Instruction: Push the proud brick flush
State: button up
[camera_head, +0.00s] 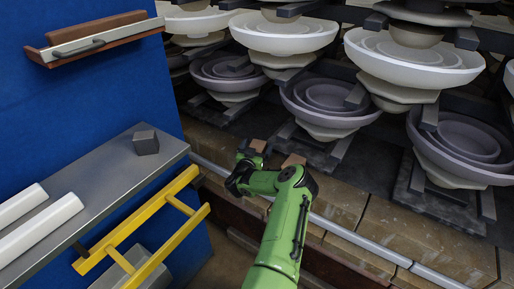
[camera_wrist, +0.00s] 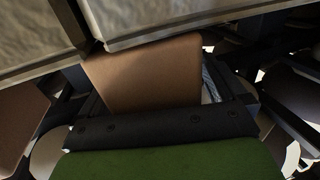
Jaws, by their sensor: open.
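A row of tan bricks (camera_head: 395,229) forms the low wall under the insulator stacks in the head view. I cannot tell there which brick stands proud. In the wrist view, two pale brick-like faces, one at left (camera_wrist: 35,38) and one at right (camera_wrist: 170,16), meet at a dark joint along the top. My gripper (camera_head: 272,155) is at the wall's left part, partly hidden by my green arm. It is open. Brown blocks show at its end; a brown face (camera_wrist: 145,75) fills the middle of the wrist view. Contact with a brick cannot be told.
Stacked pale insulators (camera_head: 413,60) on dark supports stand just behind the wall. A grey metal rail (camera_head: 350,235) runs along the bricks. A grey bench (camera_head: 100,175) with a dark cube (camera_head: 145,142) and a yellow frame (camera_head: 140,225) are at left, beside a blue panel (camera_head: 75,100).

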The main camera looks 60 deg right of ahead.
jog(key=s+a+p, duration=0.1)
jog(key=a+p, duration=0.4)
jog(key=a, duration=1)
jog(key=shift+s+a, duration=0.35)
jog(key=shift+s, duration=0.05)
